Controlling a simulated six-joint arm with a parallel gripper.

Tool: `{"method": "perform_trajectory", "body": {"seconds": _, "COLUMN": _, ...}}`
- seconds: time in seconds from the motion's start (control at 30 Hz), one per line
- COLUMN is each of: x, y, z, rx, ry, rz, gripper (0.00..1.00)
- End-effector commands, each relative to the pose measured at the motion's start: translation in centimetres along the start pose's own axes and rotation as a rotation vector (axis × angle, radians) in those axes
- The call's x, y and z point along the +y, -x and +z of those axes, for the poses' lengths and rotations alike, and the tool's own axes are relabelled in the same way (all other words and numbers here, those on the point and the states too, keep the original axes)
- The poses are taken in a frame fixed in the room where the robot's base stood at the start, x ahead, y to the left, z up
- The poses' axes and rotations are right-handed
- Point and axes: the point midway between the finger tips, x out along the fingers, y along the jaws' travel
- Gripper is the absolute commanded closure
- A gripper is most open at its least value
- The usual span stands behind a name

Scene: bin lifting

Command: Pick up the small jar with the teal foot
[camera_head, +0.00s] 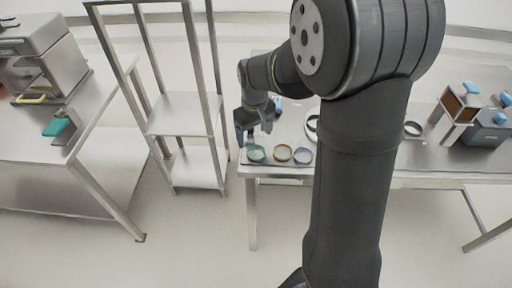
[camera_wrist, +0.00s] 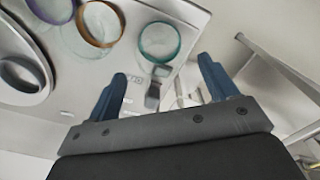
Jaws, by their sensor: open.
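The small jar with the teal foot (camera_wrist: 160,42) stands on the metal table, ahead of my gripper (camera_wrist: 162,70) in the wrist view. In the head view the same jar (camera_head: 256,154) is at the table's front left corner, the leftmost of three jars. My gripper (camera_head: 254,130) is just above and behind it there. The jar looks clear with a teal ring; contact with the fingers is not visible.
A jar with an orange-brown ring (camera_head: 283,153) and one with a purple ring (camera_head: 303,156) stand close to the right. A larger round dish (camera_wrist: 22,80) is on the table. A metal shelf rack (camera_head: 185,115) stands to the left, across a gap.

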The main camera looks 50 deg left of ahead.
Motion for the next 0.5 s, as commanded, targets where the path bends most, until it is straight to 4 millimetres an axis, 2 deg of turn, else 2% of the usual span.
{"method": "perform_trajectory", "body": {"seconds": 0.13, "x": -0.1, "y": -1.0, "z": 0.2, "rx": -0.002, "ry": 0.0, "rz": -0.001, "gripper": 0.21}}
{"method": "perform_trajectory", "body": {"seconds": 0.4, "x": -0.2, "y": -4.8, "z": 0.6, "rx": -0.002, "ry": 0.0, "rz": -0.001, "gripper": 0.21}}
{"method": "perform_trajectory", "body": {"seconds": 0.5, "x": -0.2, "y": -5.4, "z": 0.6, "rx": 0.0, "ry": 0.0, "rz": -0.001, "gripper": 0.21}}
